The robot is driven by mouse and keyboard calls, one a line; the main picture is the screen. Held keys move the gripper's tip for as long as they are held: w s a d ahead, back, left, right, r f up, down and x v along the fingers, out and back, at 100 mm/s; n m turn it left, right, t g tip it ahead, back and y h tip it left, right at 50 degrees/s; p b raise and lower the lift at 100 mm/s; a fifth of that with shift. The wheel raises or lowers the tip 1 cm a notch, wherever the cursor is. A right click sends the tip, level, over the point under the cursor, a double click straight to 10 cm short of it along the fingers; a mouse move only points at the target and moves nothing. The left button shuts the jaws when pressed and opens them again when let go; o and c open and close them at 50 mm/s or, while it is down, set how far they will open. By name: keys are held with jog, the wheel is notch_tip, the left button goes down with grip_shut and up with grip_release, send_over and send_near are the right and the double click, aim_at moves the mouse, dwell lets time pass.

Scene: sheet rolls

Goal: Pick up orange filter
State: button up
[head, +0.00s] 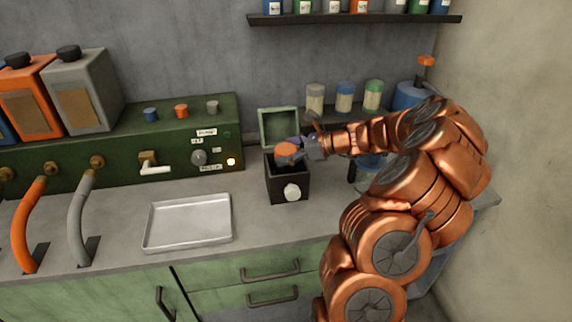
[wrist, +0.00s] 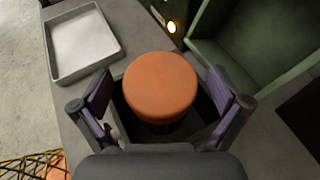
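The orange filter (wrist: 160,86) is a round, orange-topped piece in the middle of the wrist view. It sits in or just above a dark open box, and its lower part is hidden. In the head view the orange filter (head: 287,149) shows at the top of the black box (head: 288,187), which has a white knob on its front. My gripper (wrist: 163,104) is open, with one purple-padded finger on each side of the filter and visible gaps between. In the head view my gripper (head: 297,150) reaches the box from the right.
A silver tray (head: 188,222) lies on the counter left of the box. A green open lid (head: 279,128) stands behind the box. A green control panel (head: 120,145) with hoses is at the left. Several small jars (head: 344,97) stand behind my arm.

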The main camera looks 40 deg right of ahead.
grip_shut()
dwell(0.7)
